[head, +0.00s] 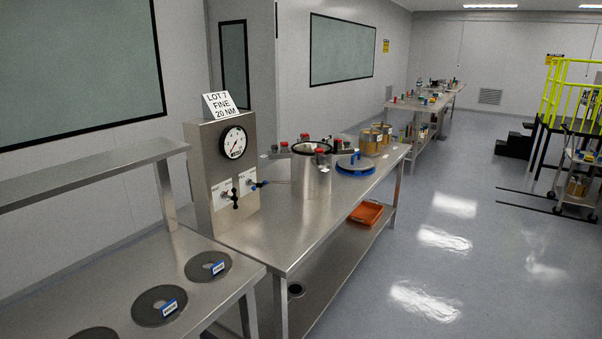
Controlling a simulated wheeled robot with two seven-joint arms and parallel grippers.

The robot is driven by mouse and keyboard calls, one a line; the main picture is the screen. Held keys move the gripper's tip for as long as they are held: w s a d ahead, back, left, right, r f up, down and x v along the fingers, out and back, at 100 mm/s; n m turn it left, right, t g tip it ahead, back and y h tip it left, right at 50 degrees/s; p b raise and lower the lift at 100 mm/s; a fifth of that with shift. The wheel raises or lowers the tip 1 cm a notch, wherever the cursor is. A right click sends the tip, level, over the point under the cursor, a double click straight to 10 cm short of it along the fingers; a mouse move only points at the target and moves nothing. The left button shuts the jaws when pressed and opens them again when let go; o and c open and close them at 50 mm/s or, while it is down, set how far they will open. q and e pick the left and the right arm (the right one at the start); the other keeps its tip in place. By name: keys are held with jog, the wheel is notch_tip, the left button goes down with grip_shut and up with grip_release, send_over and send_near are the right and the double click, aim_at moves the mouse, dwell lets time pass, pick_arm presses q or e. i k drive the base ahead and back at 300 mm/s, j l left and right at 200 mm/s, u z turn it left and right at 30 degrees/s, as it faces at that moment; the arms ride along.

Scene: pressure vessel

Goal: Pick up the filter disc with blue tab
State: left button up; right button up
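Dark grey filter discs lie flat on the steel bench at the lower left. One filter disc (196,271) carries a small blue tab with a white label (217,267). A second filter disc (146,309), nearer to me, also has a blue tab with a white label (169,307). A third disc (93,333) is cut off by the bottom edge, and its tab is out of view. Neither of my grippers is in view.
A raised steel shelf (90,175) runs above the back of the disc bench. The adjoining steel table (265,233) bears a gauge panel (207,180), an open vessel (311,175) and a blue ring (355,168). An orange tray (367,213) sits below.

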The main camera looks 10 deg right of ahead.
aim_at(194, 270)
jog(key=i+l+z, duration=1.1)
jog(key=i+z, duration=0.5)
jog(key=i, duration=1.6)
jog(key=i+l+u, duration=0.1)
jog(key=i+u, duration=0.3)
jog(key=i, duration=0.15)
jog(key=i+l+u, duration=0.75)
jog(key=i, duration=0.25)
jog(key=i+l+u, duration=0.45)
jog(key=l+u, duration=0.2)
jog(key=i+l+u, duration=0.15)
jog(key=l+u, duration=0.15)
jog(key=i+l+u, duration=0.1)
jog(key=l+u, duration=0.2)
jog(key=l, duration=0.15)
jog(key=l+u, duration=0.35)
jog(key=j, duration=0.95)
jog(key=j+u, duration=0.1)
jog(key=j, duration=1.75)
jog(key=j+u, duration=0.15)
jog(key=j, duration=1.7)
jog(key=j+u, duration=0.1)
jog(key=j, duration=0.85)
jog(key=i+j, duration=0.1)
jog(key=j, duration=0.8)
jog(key=i+j+u, duration=0.1)
jog(key=j, duration=0.8)
